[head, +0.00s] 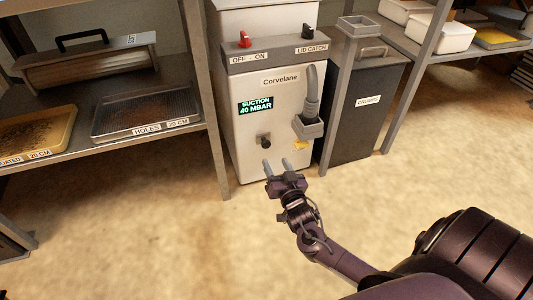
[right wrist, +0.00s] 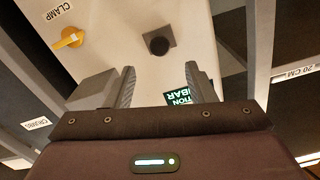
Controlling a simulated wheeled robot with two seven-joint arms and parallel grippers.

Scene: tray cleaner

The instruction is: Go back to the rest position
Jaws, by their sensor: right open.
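My right gripper (head: 276,168) reaches in from the lower right in the head view. It is open and empty, in front of the lower part of the Corvelane machine (head: 250,140). In the right wrist view its two fingers (right wrist: 160,88) stand apart with nothing between them. Beyond them show a black knob (right wrist: 158,45) and a yellow clamp lever (right wrist: 70,38) on the machine's front. In the head view the knob (head: 264,141) is just above the fingertips, and I cannot tell the exact gap. My left gripper is not in view.
The machine has a red switch (head: 244,39), a green display (head: 256,105) and a grey hose nozzle (head: 309,126). A dark crumbs bin (head: 366,115) stands at its right. Shelves with trays (head: 150,104) flank it on both sides. The floor (head: 130,225) in front is clear.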

